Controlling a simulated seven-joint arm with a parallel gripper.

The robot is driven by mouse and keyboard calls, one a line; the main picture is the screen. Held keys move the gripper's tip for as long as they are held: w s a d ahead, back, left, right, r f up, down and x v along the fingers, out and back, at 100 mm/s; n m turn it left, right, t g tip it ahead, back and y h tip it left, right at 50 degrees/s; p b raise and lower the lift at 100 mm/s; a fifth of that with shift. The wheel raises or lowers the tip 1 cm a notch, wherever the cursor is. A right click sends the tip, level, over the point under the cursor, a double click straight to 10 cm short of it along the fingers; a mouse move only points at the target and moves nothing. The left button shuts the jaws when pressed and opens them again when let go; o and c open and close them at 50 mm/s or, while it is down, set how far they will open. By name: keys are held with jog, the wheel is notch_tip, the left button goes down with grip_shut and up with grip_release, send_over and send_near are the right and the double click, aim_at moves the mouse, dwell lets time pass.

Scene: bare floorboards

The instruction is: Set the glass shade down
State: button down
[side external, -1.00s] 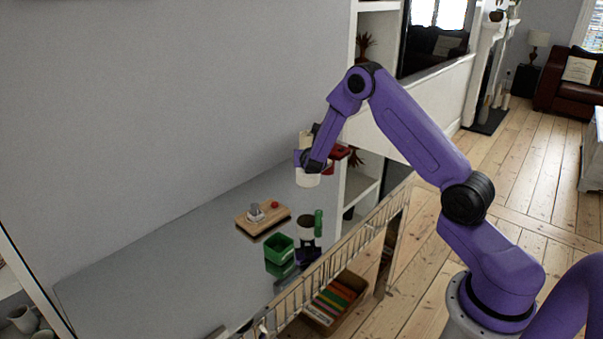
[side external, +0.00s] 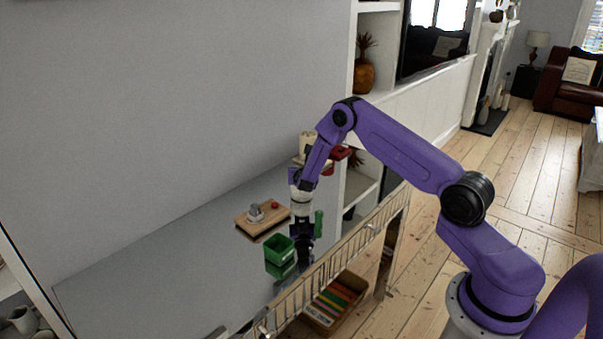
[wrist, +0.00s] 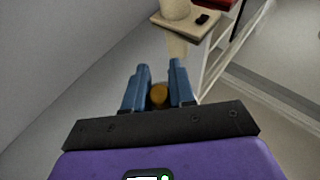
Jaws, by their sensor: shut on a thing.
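My gripper (side external: 303,229) is low over the glossy grey tabletop, pointing down, near the table's front edge. In the wrist view its two blue fingers (wrist: 158,85) are closed around a small rounded amber-brown thing (wrist: 159,96), which I take to be the glass shade. Only a small part of it shows between the fingers. In the side view the shade is hidden behind or within the dark gripper, so I cannot tell whether it touches the tabletop.
A green box (side external: 279,247) stands left of my gripper, and a green upright thing (side external: 318,223) is close on its right. A wooden board (side external: 244,222) with small items lies behind. Another board (wrist: 195,27) holds a pale cylinder (wrist: 174,9). The tabletop's left part is clear.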

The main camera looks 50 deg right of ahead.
jog(key=shift+f, duration=0.1)
jog(key=c, duration=0.9)
grip_release()
jog(key=shift+c, duration=0.2)
